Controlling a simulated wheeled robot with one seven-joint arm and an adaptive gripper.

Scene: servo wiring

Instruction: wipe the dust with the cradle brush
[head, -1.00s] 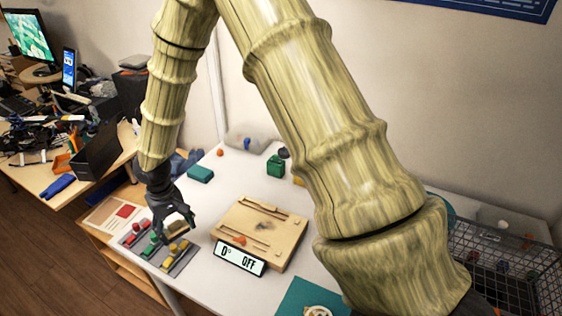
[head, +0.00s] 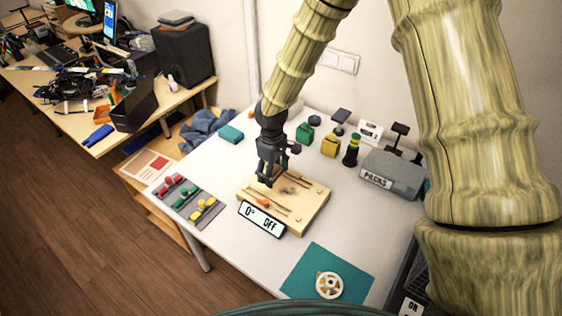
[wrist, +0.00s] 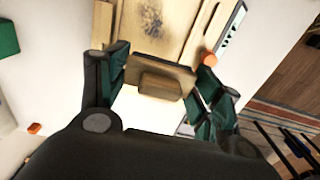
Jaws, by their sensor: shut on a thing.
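My gripper (head: 268,182) is over the back left part of the wooden board (head: 312,205) on the white table. In the wrist view, its dark green fingers (wrist: 158,92) are shut on a small wooden block, the cradle brush (wrist: 160,86). The brush's underside is hidden, and I cannot tell whether it touches the board. The dust (head: 288,190) is a dark grey smudge near the middle of the board. It also shows in the wrist view (wrist: 152,18), ahead of the brush and apart from it.
A display (head: 262,218) reading "0° OFF" stands along the board's front edge. An orange knob (head: 263,201) is on the board. A grey mat (head: 186,201) with red, green and yellow parts lies left. A teal mat (head: 350,261) with a cream wheel (head: 330,285) lies in front.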

